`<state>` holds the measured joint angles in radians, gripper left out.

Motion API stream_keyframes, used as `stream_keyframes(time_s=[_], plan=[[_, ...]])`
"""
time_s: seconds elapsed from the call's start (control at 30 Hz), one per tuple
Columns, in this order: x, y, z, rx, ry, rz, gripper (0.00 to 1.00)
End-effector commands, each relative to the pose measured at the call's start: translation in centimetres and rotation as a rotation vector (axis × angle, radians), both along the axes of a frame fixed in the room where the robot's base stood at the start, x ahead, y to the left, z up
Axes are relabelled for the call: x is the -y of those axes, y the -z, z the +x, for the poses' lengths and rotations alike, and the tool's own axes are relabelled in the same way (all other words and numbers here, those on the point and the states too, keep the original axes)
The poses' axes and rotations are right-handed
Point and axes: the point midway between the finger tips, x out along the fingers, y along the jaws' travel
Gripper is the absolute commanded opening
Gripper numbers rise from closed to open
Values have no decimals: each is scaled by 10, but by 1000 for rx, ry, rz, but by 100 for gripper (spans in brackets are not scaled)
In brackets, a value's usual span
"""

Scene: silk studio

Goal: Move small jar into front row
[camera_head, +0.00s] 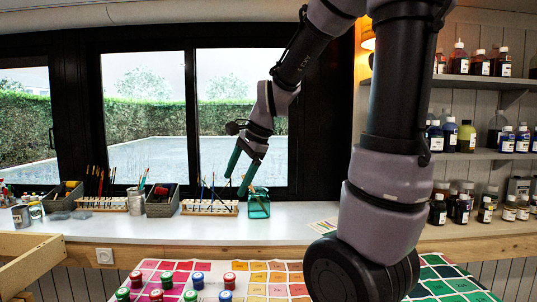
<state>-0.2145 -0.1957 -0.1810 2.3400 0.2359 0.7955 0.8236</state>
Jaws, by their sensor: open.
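I cannot tell which one the task names. My gripper (236,184) has green fingers spread apart and pointing down. It is empty, in the air well above and beyond these jars, and shows just left of a teal glass jar (258,207) on the window counter.
The white counter (175,230) holds brush racks (210,207), grey baskets (162,204) and tins. Shelves with bottles (464,137) stand at the right. A wooden frame (30,265) is at the left. The cloth's middle (275,278) is free of jars; my arm hides part of its right side.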

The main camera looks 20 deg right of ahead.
Motion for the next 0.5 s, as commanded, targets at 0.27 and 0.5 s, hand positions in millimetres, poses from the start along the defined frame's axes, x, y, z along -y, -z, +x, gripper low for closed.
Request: stream_keyframes(time_s=[0.27,0.5], plan=[[24,-63,-78,328,-464,-287,86],[34,-79,-120,460,-706,-513,86]])
